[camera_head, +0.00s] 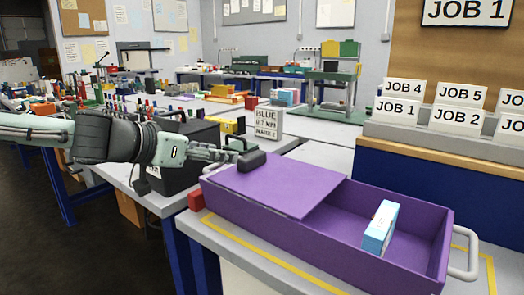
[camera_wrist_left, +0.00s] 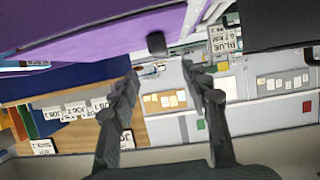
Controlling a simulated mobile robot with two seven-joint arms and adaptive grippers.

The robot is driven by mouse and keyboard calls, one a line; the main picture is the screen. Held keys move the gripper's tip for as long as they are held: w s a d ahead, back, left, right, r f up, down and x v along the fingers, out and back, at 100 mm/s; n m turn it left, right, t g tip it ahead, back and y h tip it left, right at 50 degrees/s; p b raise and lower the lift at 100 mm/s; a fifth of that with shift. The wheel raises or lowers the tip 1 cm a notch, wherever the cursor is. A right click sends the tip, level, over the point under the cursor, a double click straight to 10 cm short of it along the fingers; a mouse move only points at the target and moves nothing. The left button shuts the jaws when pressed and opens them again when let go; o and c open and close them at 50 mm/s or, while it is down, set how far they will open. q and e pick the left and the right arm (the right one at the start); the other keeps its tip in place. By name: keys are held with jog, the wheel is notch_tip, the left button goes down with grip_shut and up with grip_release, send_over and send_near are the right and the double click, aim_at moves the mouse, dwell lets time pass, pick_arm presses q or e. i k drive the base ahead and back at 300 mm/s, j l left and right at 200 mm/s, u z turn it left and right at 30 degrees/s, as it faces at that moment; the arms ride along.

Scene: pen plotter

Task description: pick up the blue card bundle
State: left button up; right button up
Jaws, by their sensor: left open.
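The blue card bundle (camera_head: 378,231), a light blue and white block, stands inside the open right part of the purple box (camera_head: 410,265). A purple sliding lid (camera_head: 278,184) covers the box's left part and has a dark knob (camera_head: 251,161) at its far left end. My left gripper (camera_head: 232,154) is just left of the knob, well away from the bundle. In the left wrist view the gripper (camera_wrist_left: 162,78) is open with nothing between its fingers, and the knob (camera_wrist_left: 156,43) shows beyond the fingertips. My right gripper is out of view.
A metal handle (camera_head: 466,254) sticks out at the box's right end. A red block (camera_head: 195,200) sits at its left end. A "BLUE" sign (camera_head: 268,123) stands behind the lid. White job cards (camera_head: 460,118) stand at the back right.

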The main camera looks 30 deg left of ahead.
aim_at(376, 238)
jog(key=k+j, duration=0.1)
jog(key=k, duration=0.9)
